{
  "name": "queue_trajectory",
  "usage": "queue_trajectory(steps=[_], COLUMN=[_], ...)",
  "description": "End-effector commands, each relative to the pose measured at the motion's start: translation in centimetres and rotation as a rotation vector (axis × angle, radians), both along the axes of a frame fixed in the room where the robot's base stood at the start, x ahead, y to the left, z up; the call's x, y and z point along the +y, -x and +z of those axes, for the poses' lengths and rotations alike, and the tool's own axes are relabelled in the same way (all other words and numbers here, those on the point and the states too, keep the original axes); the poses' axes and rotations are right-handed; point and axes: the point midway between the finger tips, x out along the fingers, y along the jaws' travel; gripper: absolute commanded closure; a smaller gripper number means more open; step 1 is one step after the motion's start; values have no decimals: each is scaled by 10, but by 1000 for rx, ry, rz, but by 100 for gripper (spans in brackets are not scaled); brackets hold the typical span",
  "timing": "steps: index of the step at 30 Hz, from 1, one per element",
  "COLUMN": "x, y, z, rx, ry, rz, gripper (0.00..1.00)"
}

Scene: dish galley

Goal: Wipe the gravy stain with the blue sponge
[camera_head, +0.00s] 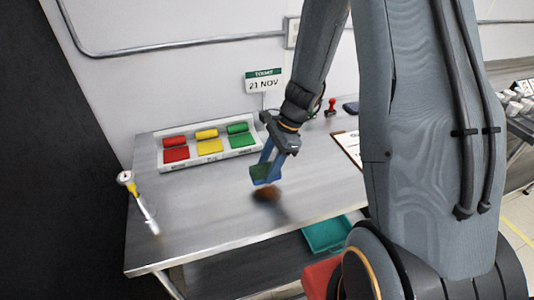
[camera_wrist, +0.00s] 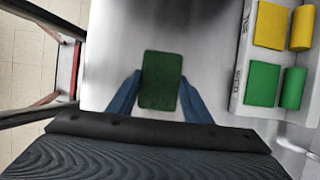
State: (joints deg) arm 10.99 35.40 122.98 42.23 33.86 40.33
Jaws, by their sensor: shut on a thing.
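My gripper (camera_head: 267,166) has blue fingers and is shut on a sponge (camera_head: 262,173). The sponge has a dark green upper face, and blue shows along its lower edge in the head view, though the blue fingers make this hard to separate. In the wrist view the green face of the sponge (camera_wrist: 160,80) lies between the two fingers. The brown gravy stain (camera_head: 266,194) is on the steel table just below the sponge in the head view. I cannot tell whether the sponge touches it. In the wrist view the stain is hidden.
A white tray (camera_head: 160,164) with red, yellow and green pads and rolls stands at the back of the table (camera_head: 200,225). A clipboard (camera_head: 349,146) and red stamp (camera_head: 331,108) are at right. A teal bin (camera_head: 326,235) sits below.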

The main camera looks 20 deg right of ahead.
Motion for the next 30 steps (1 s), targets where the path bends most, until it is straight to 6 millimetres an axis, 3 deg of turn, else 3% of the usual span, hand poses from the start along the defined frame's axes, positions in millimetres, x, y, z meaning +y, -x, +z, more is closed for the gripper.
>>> queue_trajectory(steps=[12,30], x=[0,0], y=[0,0], z=[35,36], rx=[0,0], ry=[0,0], rz=[1,0], gripper=[79,79])
